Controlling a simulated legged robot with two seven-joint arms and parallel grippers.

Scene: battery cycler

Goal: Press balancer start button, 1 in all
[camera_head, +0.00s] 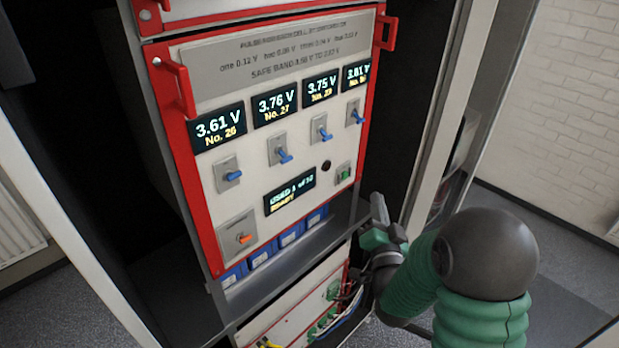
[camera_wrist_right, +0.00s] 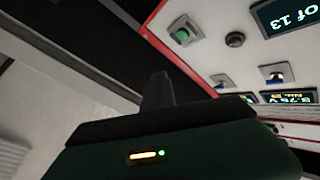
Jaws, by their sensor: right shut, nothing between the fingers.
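The balancer panel (camera_head: 215,215) is a light plate with a red frame, upright in a rack. A small green button (camera_head: 344,175) sits in a grey square mount at its lower right. It also shows in the right wrist view (camera_wrist_right: 182,37), at the top centre. My right gripper (camera_head: 378,203) is shut and empty, below and to the right of the button and apart from it. Its closed fingers (camera_wrist_right: 158,92) also show in the right wrist view, below the button in the picture. My left gripper is in neither view.
Above the button are several voltage displays (camera_head: 275,106) and blue toggle switches (camera_head: 283,155). A small display (camera_head: 290,191), an orange-handled switch (camera_head: 244,238) and a dark round part (camera_head: 326,165) are nearby. Red handles (camera_head: 386,31) stick out. Blue cells (camera_head: 292,234) sit below the panel.

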